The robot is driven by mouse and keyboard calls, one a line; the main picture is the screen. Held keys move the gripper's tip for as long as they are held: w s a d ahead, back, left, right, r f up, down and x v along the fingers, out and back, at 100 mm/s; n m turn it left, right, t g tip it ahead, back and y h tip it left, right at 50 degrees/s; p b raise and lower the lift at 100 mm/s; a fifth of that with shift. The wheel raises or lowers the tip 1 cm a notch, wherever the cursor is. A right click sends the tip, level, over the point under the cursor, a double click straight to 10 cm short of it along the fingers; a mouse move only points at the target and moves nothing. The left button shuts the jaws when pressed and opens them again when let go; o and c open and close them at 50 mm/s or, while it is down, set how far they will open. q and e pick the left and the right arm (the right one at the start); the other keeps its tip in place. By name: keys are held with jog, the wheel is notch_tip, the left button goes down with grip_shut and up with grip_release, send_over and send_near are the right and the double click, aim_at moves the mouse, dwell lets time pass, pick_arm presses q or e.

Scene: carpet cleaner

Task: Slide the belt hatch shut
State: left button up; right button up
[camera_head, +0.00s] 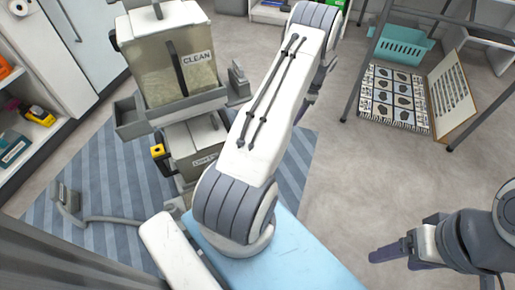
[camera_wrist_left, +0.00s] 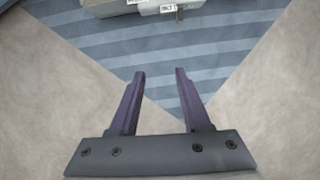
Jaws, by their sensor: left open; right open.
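The carpet cleaner (camera_head: 185,100) stands upright on a striped rug, left of centre in the head view. Its upper tank is labelled CLEAN and a lower part carries a DIRTY label. Its lower edge also shows at the top of the left wrist view (camera_wrist_left: 150,5). I cannot make out the belt hatch in either view. My left gripper (camera_wrist_left: 160,74) is open and empty above the rug's corner, apart from the cleaner. In the head view my left arm mostly hides it. My right gripper (camera_head: 392,252) is open and empty over bare floor at lower right.
The striped rug (camera_head: 110,185) lies under the cleaner, with a hose and grey nozzle (camera_head: 68,198) at its left. Shelves (camera_head: 25,140) stand at left. A teal basket (camera_head: 402,46) and an open patterned box (camera_head: 395,98) lie near a metal-legged rack at right. The right floor is clear.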

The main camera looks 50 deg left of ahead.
pick_arm(q)
jog(key=shift+n+g, duration=0.3)
jog(key=shift+g, duration=0.2)
jog(key=s+a+f+b, duration=0.2)
jog(key=s+a+f, duration=0.1)
jog(key=f, duration=0.3)
jog(key=s+a+f+b, duration=0.2)
jog(key=s+a+f, duration=0.1)
jog(key=f, duration=0.4)
jog(key=s+a+f+b, duration=0.2)
jog(key=s+a+f, duration=0.1)
jog(key=f, duration=0.3)
jog(key=shift+s+a+f+b, duration=0.15)
jog(key=shift+a+f+b, duration=0.1)
jog(key=shift+a+b, duration=0.2)
grip_shut()
